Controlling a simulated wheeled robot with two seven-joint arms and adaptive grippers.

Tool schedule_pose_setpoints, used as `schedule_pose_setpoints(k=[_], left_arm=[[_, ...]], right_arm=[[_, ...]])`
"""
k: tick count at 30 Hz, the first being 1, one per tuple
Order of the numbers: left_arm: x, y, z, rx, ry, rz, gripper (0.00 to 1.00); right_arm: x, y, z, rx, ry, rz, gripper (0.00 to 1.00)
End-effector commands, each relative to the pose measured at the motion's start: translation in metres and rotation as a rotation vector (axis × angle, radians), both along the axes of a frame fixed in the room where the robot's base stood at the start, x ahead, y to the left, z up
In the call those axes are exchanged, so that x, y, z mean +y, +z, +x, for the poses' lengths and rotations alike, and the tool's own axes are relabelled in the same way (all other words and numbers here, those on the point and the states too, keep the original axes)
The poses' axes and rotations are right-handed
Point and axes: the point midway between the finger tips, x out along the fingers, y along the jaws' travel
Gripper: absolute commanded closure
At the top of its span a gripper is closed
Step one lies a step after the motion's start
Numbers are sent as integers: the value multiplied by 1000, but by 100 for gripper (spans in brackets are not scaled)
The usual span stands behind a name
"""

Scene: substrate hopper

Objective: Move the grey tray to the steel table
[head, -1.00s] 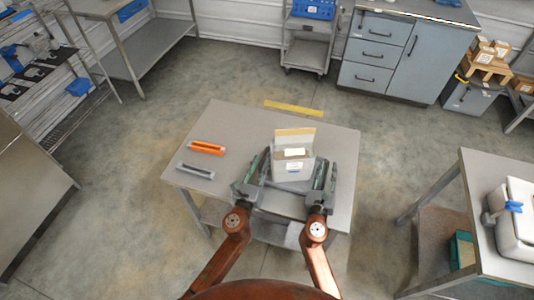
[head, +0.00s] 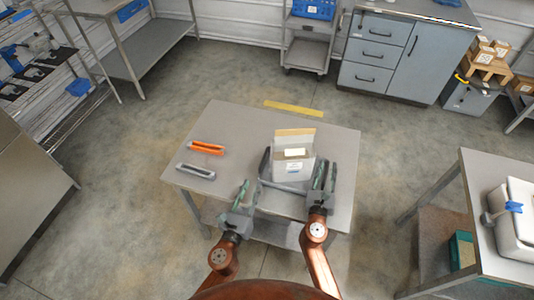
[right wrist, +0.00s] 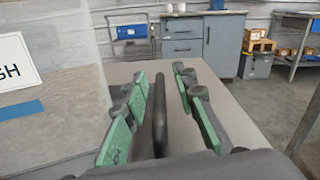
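The grey tray (head: 264,165) lies on the table in front of me, mostly hidden under an open white box (head: 292,168). Its left handle shows as a grey bar beside the box. My left gripper (head: 249,190) is open and empty, near the table's front edge, apart from that handle. My right gripper (head: 324,178) is at the tray's right side. In the right wrist view a dark upright bar, seemingly the right handle (right wrist: 160,125), stands between its open fingers, with gaps on both sides. Which table is the steel table is unclear; a grey-topped table (head: 470,170) stands at the right.
An orange tool (head: 206,147) and a grey tool (head: 196,171) lie left of the box. A white container (head: 518,215) stands on the right table. A yellow floor strip (head: 294,108) lies beyond my table. Open floor separates the two tables.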

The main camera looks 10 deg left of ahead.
Motion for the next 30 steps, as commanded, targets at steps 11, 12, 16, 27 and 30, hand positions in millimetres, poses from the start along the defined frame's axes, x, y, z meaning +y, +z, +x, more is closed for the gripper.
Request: schedule_pose_setpoints(k=[11, 12, 16, 27, 30], left_arm=[[1, 1, -7, 0, -1, 0, 74], [1, 1, -7, 0, -1, -1, 74], [1, 1, -7, 0, -1, 0, 74], [1, 1, -7, 0, -1, 0, 74], [1, 1, -7, 0, -1, 0, 74]], right_arm=[[7, -2, -40, 4, -1, 2, 74], [9, -1, -49, 2, 1, 0, 74], [14, -1, -76, 3, -2, 1, 74], [23, 1, -117, 1, -1, 0, 74], [23, 1, -118, 0, -1, 0, 74]])
